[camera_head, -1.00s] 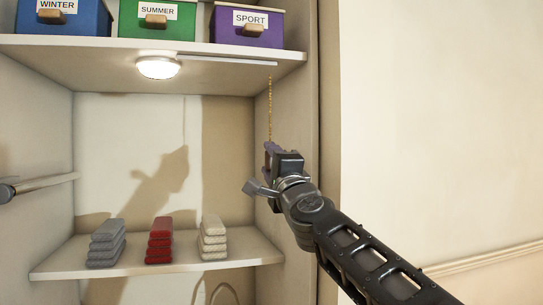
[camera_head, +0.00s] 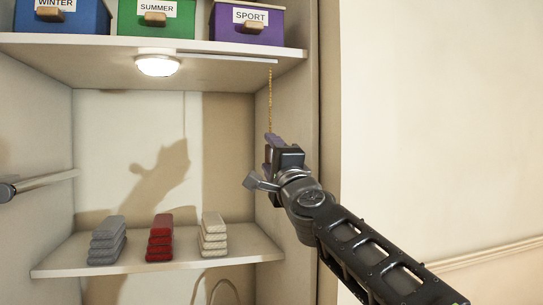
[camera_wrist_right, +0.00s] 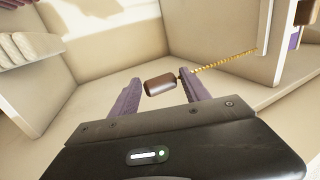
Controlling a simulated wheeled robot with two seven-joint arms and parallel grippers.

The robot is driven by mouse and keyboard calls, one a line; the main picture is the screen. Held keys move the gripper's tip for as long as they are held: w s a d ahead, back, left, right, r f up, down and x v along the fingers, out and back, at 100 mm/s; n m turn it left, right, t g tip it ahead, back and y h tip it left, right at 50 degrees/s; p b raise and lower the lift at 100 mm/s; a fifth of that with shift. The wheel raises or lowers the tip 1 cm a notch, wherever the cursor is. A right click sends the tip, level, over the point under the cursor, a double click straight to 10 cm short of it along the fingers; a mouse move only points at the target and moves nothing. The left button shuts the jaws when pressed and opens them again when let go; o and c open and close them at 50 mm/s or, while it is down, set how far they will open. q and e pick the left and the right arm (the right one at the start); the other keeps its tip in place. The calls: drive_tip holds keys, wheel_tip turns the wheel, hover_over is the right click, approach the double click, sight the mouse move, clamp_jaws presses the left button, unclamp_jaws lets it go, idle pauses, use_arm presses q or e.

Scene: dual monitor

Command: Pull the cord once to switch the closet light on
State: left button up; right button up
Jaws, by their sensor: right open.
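The pull cord is a thin gold bead chain (camera_head: 270,95) hanging from a bar under the upper closet shelf. In the right wrist view the chain (camera_wrist_right: 222,61) ends in a brown handle (camera_wrist_right: 160,85). My right gripper (camera_head: 268,146) is at the lower end of the chain. In the wrist view my right gripper (camera_wrist_right: 160,80) is open, with the handle between its purple fingers and gaps on both sides. The round closet light (camera_head: 157,65) under the shelf is lit. My left gripper is not in view.
Blue, green and purple boxes (camera_head: 247,23) stand on the upper shelf (camera_head: 60,47). Several folded grey, red and cream stacks (camera_head: 213,235) lie on the lower shelf (camera_head: 160,262). The closet's right side wall is close to my right gripper. A rail (camera_head: 40,181) is at the left.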

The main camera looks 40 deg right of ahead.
drive_tip(key=b+v, duration=0.2)
drive_tip(key=v, duration=0.5)
drive_tip(key=shift+s, duration=0.35)
drive_tip(key=shift+a+f, duration=0.1)
